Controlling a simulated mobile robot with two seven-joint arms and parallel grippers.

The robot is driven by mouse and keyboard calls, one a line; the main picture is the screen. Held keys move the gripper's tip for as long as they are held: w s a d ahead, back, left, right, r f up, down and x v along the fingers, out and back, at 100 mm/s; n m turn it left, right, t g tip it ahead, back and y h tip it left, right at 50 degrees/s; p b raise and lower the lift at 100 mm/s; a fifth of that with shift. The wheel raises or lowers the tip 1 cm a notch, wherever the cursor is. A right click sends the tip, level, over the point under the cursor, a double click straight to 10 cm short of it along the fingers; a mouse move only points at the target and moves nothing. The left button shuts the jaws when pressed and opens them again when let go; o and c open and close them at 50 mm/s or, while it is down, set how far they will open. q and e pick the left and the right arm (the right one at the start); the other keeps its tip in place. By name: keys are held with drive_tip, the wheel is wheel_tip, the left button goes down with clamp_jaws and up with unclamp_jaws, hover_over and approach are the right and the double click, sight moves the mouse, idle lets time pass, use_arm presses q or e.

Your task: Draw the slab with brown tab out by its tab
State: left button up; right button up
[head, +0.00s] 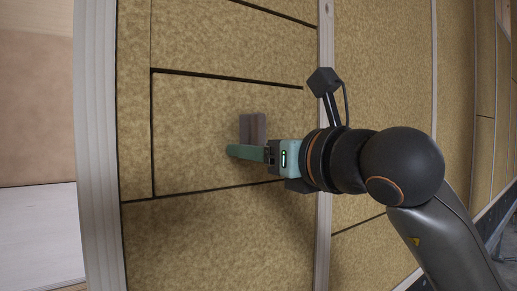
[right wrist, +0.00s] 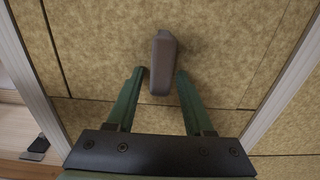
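The slab (head: 190,115) is a tan, rough-faced panel set in the wall, outlined by dark gaps in the head view. Its brown tab (head: 252,127) sticks out from its face. The tab also shows in the right wrist view (right wrist: 162,62), upright at the centre. My right gripper (right wrist: 160,73) is open, with one green finger on each side of the tab's lower part. Small gaps show between the fingers and the tab. In the head view the right gripper (head: 240,153) reaches in from the right and hides the tab's lower end. My left gripper is not in view.
Similar tan slabs (head: 225,240) lie above and below, separated by dark seams. A pale upright post (head: 97,150) stands left of the slab, and another (head: 325,235) stands right, behind my right arm. An opening with a pale ledge (head: 38,230) lies at far left.

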clamp_jaws()
drive_tip(key=shift+r, duration=0.1)
idle(0.9)
drive_tip(key=b+v, duration=0.4)
drive_tip(key=v, duration=0.3)
drive_tip(key=shift+s, duration=0.2)
idle(1.1)
drive_tip(key=shift+d, duration=0.2)
